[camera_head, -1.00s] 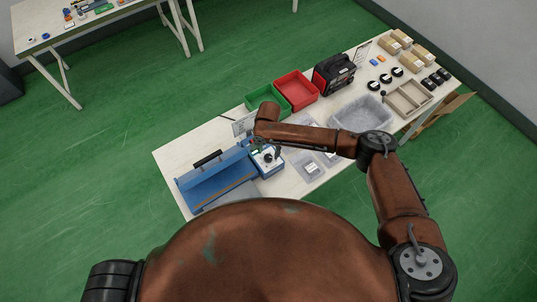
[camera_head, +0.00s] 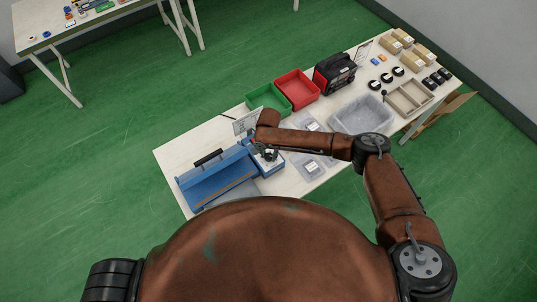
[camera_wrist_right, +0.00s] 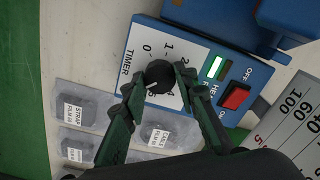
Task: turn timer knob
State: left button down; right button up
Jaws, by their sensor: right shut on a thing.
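The timer knob (camera_wrist_right: 159,76) is a round black knob with a white mark, on a white dial marked "TIMER" on a blue control box (camera_wrist_right: 190,50). In the right wrist view my right gripper (camera_wrist_right: 158,80) has one finger on each side of the knob and is shut on it. In the head view the right gripper (camera_head: 268,154) is over the blue box (camera_head: 272,168), and the knob is hidden there. A red switch (camera_wrist_right: 235,96) and a lit green indicator (camera_wrist_right: 214,67) are beside the dial. My left gripper is not in view.
A blue machine (camera_head: 215,178) with a black handle stands left of the box. Clear bags (camera_wrist_right: 82,104) lie beside the box. Green (camera_head: 268,98) and red (camera_head: 297,88) bins and a grey tub (camera_head: 362,116) are farther along the table.

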jog(key=c, duration=0.4)
jog(key=shift+c, duration=0.2)
